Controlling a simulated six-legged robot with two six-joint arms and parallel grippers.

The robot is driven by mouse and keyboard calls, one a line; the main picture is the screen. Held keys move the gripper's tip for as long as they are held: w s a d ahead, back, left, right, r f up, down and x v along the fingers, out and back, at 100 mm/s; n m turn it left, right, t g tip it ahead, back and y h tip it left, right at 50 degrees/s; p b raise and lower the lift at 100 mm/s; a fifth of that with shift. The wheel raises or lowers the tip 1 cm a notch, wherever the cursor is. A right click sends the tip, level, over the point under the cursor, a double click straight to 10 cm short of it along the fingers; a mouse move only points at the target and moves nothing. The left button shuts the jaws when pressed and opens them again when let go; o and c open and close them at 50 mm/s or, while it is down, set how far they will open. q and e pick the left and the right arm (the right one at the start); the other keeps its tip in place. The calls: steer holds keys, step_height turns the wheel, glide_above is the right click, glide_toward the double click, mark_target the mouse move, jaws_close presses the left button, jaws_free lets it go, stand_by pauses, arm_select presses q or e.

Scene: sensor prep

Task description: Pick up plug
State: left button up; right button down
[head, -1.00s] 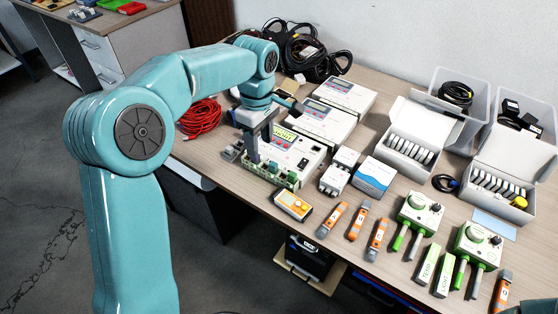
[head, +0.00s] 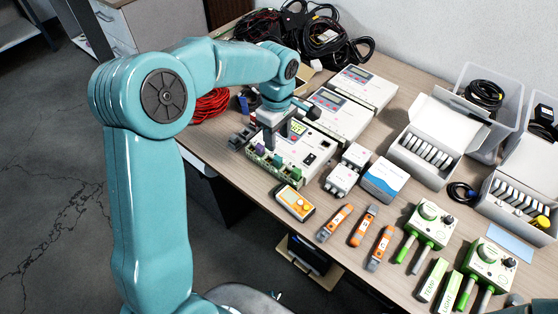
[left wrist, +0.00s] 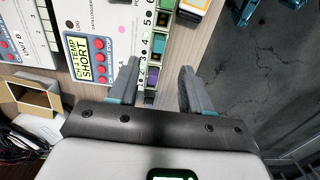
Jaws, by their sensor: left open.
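The unit with an LCD and a row of terminals (head: 318,150) stands near the table's front edge. The purple plug also shows in the head view (head: 260,150). My left gripper (head: 277,142) is open over the unit. In the left wrist view its fingertips (left wrist: 158,70) are apart, with the purple plug showing between them. I cannot tell their height above it. My right gripper is not in view.
Two similar units (head: 338,116) stand behind. Small white boxes (head: 342,180), a blue-white box (head: 384,180) and a yellow-orange meter (head: 295,202) are close by on the right and front. Black cables (head: 325,40) and a red cable (head: 210,105) lie at the back and left.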

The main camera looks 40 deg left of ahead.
mark_target(278, 158)
arm_select(q)
steer(key=f, duration=0.2)
steer(key=shift+s+d+f, duration=0.1)
steer(key=shift+s+f, duration=0.15)
steer(key=shift+f, duration=0.15)
steer(key=shift+w+f, duration=0.15)
steer(key=shift+f, duration=1.25)
steer(key=shift+w+f, duration=0.15)
steer(key=shift+f, duration=1.2)
jaws_close()
